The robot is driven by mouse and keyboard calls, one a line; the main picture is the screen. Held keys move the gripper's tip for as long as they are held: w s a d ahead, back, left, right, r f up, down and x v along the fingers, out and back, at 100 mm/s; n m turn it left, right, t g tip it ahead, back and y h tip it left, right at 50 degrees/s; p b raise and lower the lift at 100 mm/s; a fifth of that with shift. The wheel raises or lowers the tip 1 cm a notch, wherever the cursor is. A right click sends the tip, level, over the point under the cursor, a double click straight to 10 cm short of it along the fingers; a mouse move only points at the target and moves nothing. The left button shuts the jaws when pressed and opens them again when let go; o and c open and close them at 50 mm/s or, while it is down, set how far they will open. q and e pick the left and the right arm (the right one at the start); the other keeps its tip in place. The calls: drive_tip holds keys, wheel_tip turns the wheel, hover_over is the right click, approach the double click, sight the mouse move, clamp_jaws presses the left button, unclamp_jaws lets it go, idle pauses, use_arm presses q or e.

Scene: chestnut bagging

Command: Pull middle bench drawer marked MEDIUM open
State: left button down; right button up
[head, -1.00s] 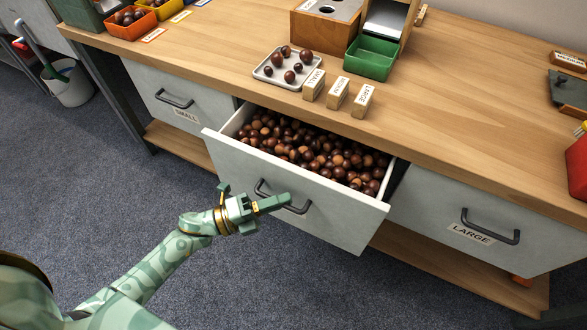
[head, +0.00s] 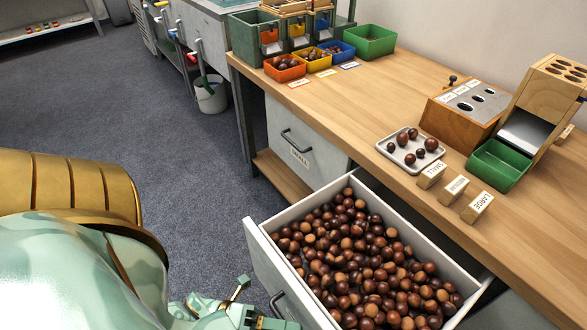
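The middle drawer (head: 262,254) of the bench stands pulled well out, full of brown chestnuts (head: 362,262). Its grey front faces lower left, and no MEDIUM label shows on the visible part. Its dark bar handle (head: 281,306) is partly cut off by the bottom edge. My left gripper (head: 256,306), green with gold parts, is beside this handle at the bottom edge. Its fingers are only partly visible, so whether they close on the handle cannot be told. My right gripper is out of view.
The SMALL drawer (head: 318,152) is shut, left of the open one. On the bench top (head: 400,98) stand a tray (head: 384,146) of chestnuts, label blocks (head: 455,190), a green bin (head: 499,166) and a wooden sorter (head: 462,122). Open carpet (head: 190,165) lies at left.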

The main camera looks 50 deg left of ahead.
use_arm(q)
drive_tip(key=c, duration=1.5)
unclamp_jaws()
drive_tip(key=v, duration=1.6)
drive_tip(key=shift+a, duration=0.2)
drive_tip(key=shift+f, duration=0.15)
